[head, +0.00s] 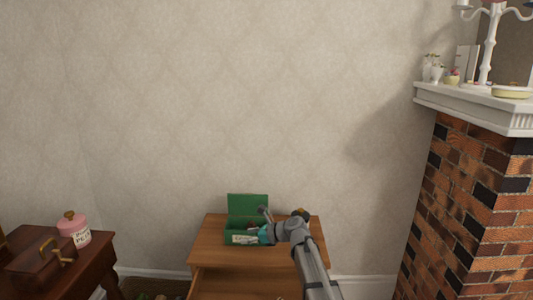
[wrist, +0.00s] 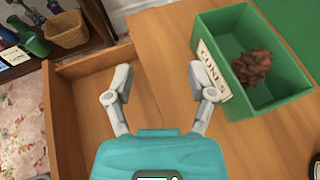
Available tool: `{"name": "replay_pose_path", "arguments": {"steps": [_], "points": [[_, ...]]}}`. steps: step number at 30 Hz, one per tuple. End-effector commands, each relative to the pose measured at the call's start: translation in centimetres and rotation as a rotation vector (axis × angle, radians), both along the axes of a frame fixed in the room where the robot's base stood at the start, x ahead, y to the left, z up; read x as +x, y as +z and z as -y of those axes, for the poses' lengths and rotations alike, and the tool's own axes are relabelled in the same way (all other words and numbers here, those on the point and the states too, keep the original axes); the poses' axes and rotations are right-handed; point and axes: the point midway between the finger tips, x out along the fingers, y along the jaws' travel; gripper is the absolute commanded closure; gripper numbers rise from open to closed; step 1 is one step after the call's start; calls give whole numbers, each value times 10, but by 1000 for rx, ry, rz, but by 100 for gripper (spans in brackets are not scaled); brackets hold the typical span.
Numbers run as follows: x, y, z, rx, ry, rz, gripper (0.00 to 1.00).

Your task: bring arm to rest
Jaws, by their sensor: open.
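My gripper (wrist: 160,84) is open, with its two grey fingers spread and nothing between them. In the wrist view it hangs over the wooden cabinet and its pulled-out drawer (wrist: 78,125). My arm reaches in from the lower right in the head view, with the gripper (head: 264,222) beside the green box and partly covering it. The green box (head: 248,203) has its lid up. In the wrist view the box (wrist: 240,104) bears a label reading "CONES" and holds a brown pine cone (wrist: 252,67).
The wooden cabinet (head: 210,248) stands against the wall. A dark table (head: 95,256) with a pink jar (head: 73,229) and a wooden box (head: 38,262) is at left. A brick fireplace (head: 462,200) with a loaded mantel (head: 470,100) is at right. A basket (wrist: 67,30) shows in the wrist view.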

Motion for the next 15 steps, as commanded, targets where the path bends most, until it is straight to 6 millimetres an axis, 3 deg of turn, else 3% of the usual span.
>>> {"name": "replay_pose_path", "arguments": {"steps": [15], "points": [[-21, -15, 15, -137, 80, 112, 29]]}}
